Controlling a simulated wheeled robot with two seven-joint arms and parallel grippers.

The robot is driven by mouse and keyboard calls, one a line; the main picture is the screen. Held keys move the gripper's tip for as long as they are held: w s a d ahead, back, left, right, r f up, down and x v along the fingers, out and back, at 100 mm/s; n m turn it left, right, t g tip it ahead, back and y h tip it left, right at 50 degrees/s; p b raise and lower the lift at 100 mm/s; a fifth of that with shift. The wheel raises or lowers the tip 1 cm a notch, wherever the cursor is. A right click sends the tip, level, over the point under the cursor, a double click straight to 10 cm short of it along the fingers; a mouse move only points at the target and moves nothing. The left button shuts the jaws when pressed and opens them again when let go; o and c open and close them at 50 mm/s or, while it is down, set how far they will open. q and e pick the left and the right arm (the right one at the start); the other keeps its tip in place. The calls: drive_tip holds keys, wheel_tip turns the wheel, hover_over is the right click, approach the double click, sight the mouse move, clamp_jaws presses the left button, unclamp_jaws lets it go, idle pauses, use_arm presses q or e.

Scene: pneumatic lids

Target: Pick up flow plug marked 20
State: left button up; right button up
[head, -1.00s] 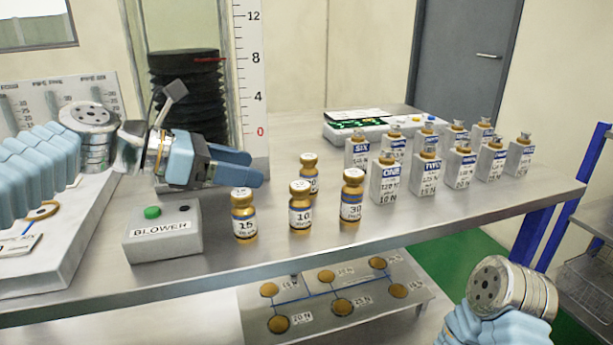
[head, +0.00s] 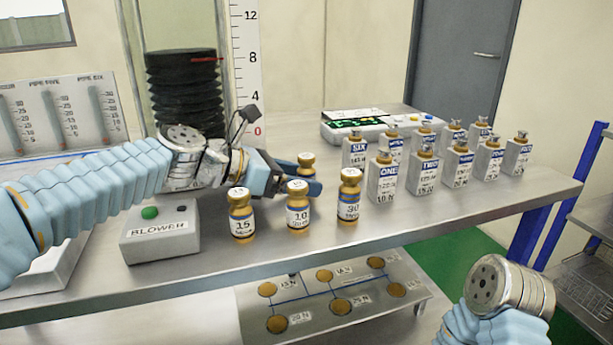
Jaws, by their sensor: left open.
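Several small gold flow plugs with white labels stand on the steel bench. Those in the front row read 15 (head: 242,215), 10 (head: 298,207) and 30 (head: 349,196). Another plug (head: 306,160) stands behind the 10 plug. Its label is covered, so I cannot read whether it is the 20. My left gripper (head: 307,179) is open and low over the bench, with its fingers at this rear plug. I cannot tell whether both fingers straddle it. My right arm shows at the lower right, but its gripper is out of the frame.
A blower box (head: 160,235) with a green button stands at the left front. Labelled weights, including ONE (head: 382,184) and TWO (head: 424,172), fill the right of the bench. A black bellows (head: 185,90) and a scale (head: 246,60) stand behind. A plate with gold discs (head: 340,306) is below.

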use_arm(q)
drive_tip(key=shift+x, duration=0.95)
drive_tip(key=shift+c, duration=0.5)
drive_tip(key=c, duration=1)
drive_tip(key=shift+r, duration=0.1)
drive_tip(key=shift+c, duration=0.5)
drive_tip(key=shift+r, duration=0.1)
